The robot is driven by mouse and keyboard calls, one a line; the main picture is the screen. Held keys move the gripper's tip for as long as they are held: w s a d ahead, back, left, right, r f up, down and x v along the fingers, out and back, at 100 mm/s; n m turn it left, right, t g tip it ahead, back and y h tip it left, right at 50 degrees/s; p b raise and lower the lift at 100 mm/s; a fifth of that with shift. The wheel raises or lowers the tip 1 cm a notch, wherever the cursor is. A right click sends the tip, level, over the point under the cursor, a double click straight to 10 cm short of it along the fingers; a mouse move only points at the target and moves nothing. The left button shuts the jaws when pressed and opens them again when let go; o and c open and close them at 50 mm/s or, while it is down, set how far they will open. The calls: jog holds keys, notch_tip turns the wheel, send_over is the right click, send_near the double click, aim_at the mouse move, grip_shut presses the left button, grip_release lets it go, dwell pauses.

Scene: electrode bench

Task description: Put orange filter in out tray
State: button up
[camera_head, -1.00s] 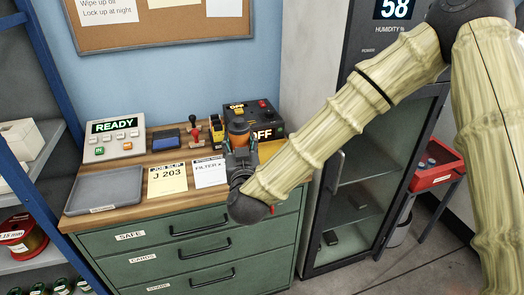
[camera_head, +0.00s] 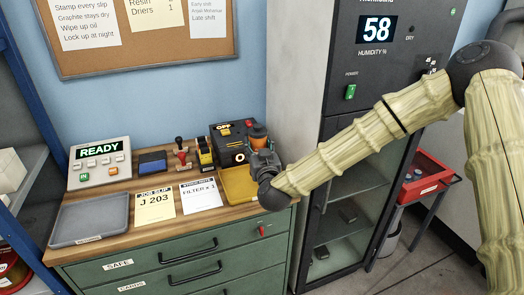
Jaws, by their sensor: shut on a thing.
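The orange filter (camera_head: 258,131) is a small orange cylinder with a darker top. My gripper (camera_head: 262,150) is shut on it and holds it upright at the right end of the bench, in front of the black box. A yellow tray (camera_head: 236,187) lies on the bench just left of and below my gripper, partly hidden by it. A grey tray (camera_head: 90,218) lies flat and empty at the left end of the bench. The tray labels are too small to read, so I cannot tell which is the out tray.
A job slip (camera_head: 154,203) and a filter note (camera_head: 200,195) lie between the trays. A tall cabinet (camera_head: 350,170) rises on the right.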

jog(key=shift+w+d+f, duration=0.15)
jog(key=shift+w+d, duration=0.1)
jog(key=shift+w, duration=0.25)
jog(key=shift+w+d, duration=0.3)
jog(key=shift+d, duration=0.05)
jog(key=shift+f+p, duration=0.8)
jog(key=shift+f, duration=0.95)
jog(key=shift+f, duration=0.2)
jog(key=o, duration=1.3)
jog(key=shift+r, duration=0.1)
